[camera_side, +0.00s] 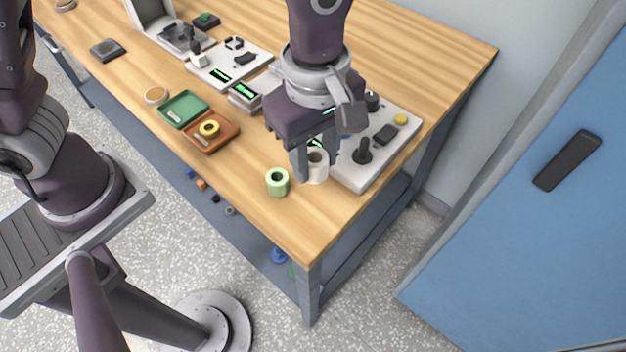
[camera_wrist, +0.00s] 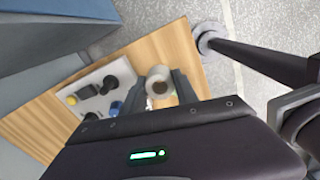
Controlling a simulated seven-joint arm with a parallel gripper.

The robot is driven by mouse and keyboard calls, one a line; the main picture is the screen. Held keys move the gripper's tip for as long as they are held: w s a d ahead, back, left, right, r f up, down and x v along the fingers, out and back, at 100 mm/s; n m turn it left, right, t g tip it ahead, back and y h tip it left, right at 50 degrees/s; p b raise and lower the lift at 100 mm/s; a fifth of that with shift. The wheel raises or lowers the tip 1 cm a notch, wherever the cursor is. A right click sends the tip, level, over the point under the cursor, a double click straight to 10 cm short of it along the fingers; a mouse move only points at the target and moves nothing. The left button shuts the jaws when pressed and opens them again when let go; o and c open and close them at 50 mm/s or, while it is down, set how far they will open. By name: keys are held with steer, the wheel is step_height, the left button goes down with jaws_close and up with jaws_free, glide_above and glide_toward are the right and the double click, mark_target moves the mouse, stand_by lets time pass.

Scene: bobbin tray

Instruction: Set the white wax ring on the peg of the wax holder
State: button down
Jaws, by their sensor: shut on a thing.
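The white wax ring (camera_side: 317,172) is a thick pale ring with a brown hole, upright between the fingers of my gripper (camera_side: 315,166). In the wrist view the white wax ring (camera_wrist: 158,74) is clamped at my gripper (camera_wrist: 161,90), with wood visible through its hole. I cannot tell whether its underside touches the table. A black peg on a round base (camera_side: 363,152), which looks like the wax holder, stands bare on the pale board to the right of the ring. The peg also shows in the wrist view (camera_wrist: 109,82), left of the ring.
The pale board (camera_side: 352,181) also carries a black block (camera_side: 386,134) and a yellow knob (camera_side: 401,118). Green (camera_side: 183,107) and orange (camera_side: 229,134) trays lie farther left. The front table corner is clear.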

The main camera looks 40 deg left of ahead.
steer(key=w+a+n, duration=0.1)
steer(key=w+a, duration=0.3)
steer(key=a, duration=0.1)
steer(key=w+a+n, duration=0.2)
steer(key=w+a, duration=0.2)
steer(key=a, duration=0.1)
steer(key=w+a+n, duration=0.2)
steer(key=w+a, duration=0.2)
steer(key=a, duration=0.2)
steer(key=shift+w+f, duration=0.15)
steer(key=shift+w, duration=0.15)
steer(key=shift+f, duration=1.25)
steer(key=shift+f, duration=2.6)
steer(key=c, duration=0.9)
jaws_free()
steer(key=shift+o, duration=0.2)
